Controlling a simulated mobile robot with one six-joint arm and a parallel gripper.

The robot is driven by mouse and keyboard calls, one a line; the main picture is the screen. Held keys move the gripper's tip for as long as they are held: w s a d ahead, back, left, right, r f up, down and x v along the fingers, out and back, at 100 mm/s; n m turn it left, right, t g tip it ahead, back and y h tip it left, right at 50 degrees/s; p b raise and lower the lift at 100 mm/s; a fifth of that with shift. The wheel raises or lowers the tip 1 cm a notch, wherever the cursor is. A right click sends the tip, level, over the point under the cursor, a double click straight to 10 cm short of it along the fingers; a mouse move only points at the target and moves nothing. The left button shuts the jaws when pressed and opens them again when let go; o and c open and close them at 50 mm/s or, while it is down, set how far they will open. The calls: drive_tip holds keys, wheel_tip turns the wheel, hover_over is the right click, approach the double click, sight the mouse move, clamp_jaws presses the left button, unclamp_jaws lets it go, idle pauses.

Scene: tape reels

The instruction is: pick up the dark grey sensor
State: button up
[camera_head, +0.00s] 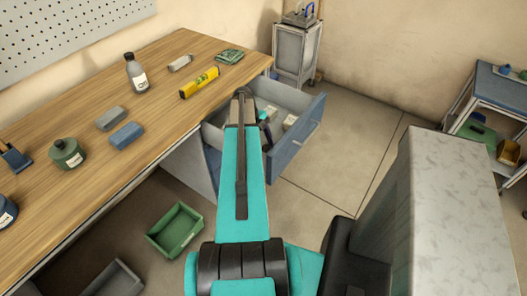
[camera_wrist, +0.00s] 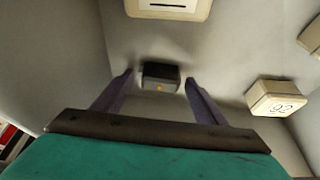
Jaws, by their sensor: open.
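The dark grey sensor (camera_wrist: 160,77) is a small box with an orange dot on its near face. In the wrist view it sits on the light grey floor of a drawer. My gripper (camera_wrist: 157,83) is open, one finger on each side of the sensor, with visible gaps. I cannot tell whether the fingertips are down at its height. In the head view my arm reaches to the open blue-grey drawer (camera_head: 303,137) under the workbench. The sensor cannot be made out there.
A cream box marked 92 (camera_wrist: 275,98) lies right of the sensor. Another cream box (camera_wrist: 168,9) is ahead of it, and a third (camera_wrist: 312,36) is at the right edge. Drawer walls stand close at left. The workbench (camera_head: 85,105) holds bottles, a yellow level (camera_head: 200,82) and small blocks.

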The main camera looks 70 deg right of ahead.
sight(264, 148)
drive_tip(key=shift+s+f, duration=0.1)
drive_tip(key=shift+f, duration=0.15)
idle(0.4)
drive_tip(key=c, duration=1.1)
drive_tip(key=shift+r, duration=0.2)
drive_tip(key=shift+c, duration=0.2)
drive_tip(key=shift+r+b, duration=1.2)
drive_tip(key=shift+r, duration=3.6)
